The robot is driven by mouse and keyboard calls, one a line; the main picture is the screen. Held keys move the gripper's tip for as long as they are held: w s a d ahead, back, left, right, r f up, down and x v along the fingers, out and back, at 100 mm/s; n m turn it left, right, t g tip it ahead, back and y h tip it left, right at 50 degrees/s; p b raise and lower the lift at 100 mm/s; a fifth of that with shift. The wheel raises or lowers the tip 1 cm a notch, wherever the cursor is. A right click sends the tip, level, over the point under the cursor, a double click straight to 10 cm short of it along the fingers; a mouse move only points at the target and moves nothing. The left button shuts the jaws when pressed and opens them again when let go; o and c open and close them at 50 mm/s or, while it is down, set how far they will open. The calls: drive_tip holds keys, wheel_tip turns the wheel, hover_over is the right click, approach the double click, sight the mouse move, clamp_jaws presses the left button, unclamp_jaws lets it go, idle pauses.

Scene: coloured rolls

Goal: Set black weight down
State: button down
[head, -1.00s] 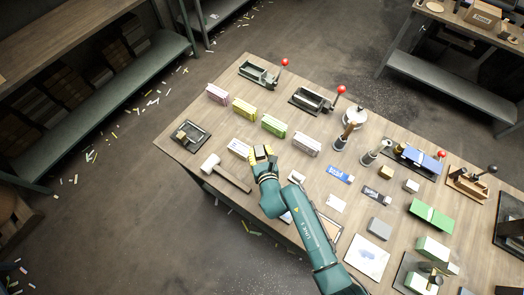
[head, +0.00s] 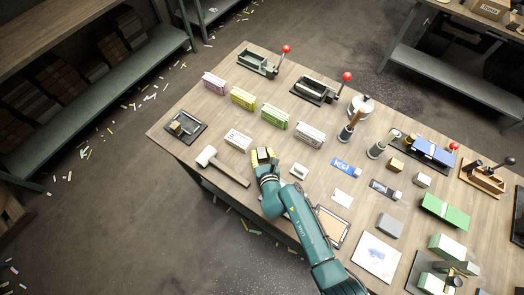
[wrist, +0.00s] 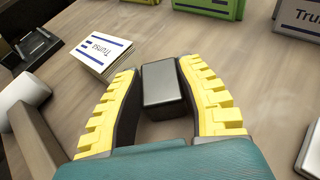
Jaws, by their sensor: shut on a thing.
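The black weight (wrist: 163,85) is a dark, smooth block between the two yellow ribbed fingers in the wrist view. My gripper (wrist: 164,75) is shut on it. In the head view my gripper (head: 263,155) is over the near edge area of the wooden table (head: 335,120), between the mallet and a white open ring-like piece. The weight is mostly hidden by the fingers there. I cannot tell whether its underside touches the table.
A white stack labelled Trunsa (wrist: 100,55) lies just beyond my left finger. A mallet (head: 222,168) lies to the left. Pink (head: 215,84), yellow (head: 243,99), green (head: 274,118) and grey (head: 309,134) stacks stand in a row behind. A dark tray (head: 196,140) sits at the left corner.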

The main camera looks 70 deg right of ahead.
drive_tip(key=c, duration=0.8)
unclamp_jaws()
drive_tip(key=shift+o, duration=0.2)
drive_tip(key=shift+s+a+r, duration=0.1)
drive_tip(key=shift+r, duration=0.1)
drive_tip(key=p+v, duration=0.2)
drive_tip(key=v, duration=0.9)
drive_tip(key=shift+s+a, duration=0.15)
drive_tip(key=shift+a, duration=0.15)
drive_tip(key=shift+r, duration=0.1)
